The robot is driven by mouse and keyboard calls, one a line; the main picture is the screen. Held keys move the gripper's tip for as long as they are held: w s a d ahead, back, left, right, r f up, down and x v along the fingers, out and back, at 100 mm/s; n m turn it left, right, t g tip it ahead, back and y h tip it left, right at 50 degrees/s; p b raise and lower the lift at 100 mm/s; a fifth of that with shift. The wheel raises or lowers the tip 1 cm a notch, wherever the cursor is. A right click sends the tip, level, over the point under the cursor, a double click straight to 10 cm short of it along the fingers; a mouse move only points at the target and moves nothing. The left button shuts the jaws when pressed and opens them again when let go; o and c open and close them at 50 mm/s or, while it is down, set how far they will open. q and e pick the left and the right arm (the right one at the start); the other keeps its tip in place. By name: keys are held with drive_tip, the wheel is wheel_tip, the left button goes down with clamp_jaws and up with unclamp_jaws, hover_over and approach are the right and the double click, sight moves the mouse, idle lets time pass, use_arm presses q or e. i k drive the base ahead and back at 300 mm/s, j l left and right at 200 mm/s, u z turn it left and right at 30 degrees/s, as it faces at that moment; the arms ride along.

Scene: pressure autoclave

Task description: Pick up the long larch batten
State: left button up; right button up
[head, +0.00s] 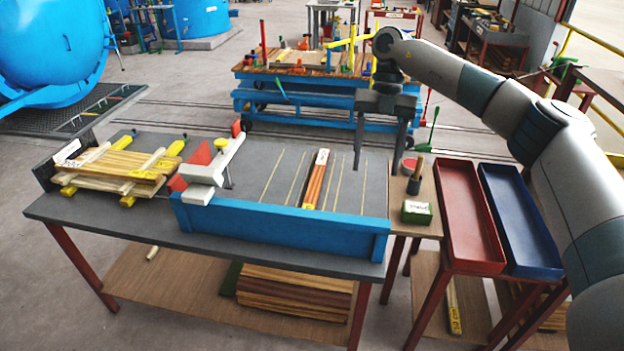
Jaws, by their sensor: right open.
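A few narrow reddish-brown battens (316,182) lie side by side on the grey table, with a pale far end and a yellow label at the near end. I cannot read the label, so I cannot tell for sure which is the long larch batten. Paler yellowish battens (120,165) lie stacked at the table's left end. My right gripper (378,165) points down with its two fingers apart and nothing between them. It hangs to the right of the reddish-brown battens, by the table's right edge, not touching them. My left gripper is out of view.
A blue fence (280,225) runs along the front of the grey table (150,220). A white and red stop device (212,168) stands left of the battens. A red tray (468,215) and a blue tray (520,220) stand at right.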

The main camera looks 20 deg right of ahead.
sight(310, 202)
drive_tip(key=i, duration=1.55)
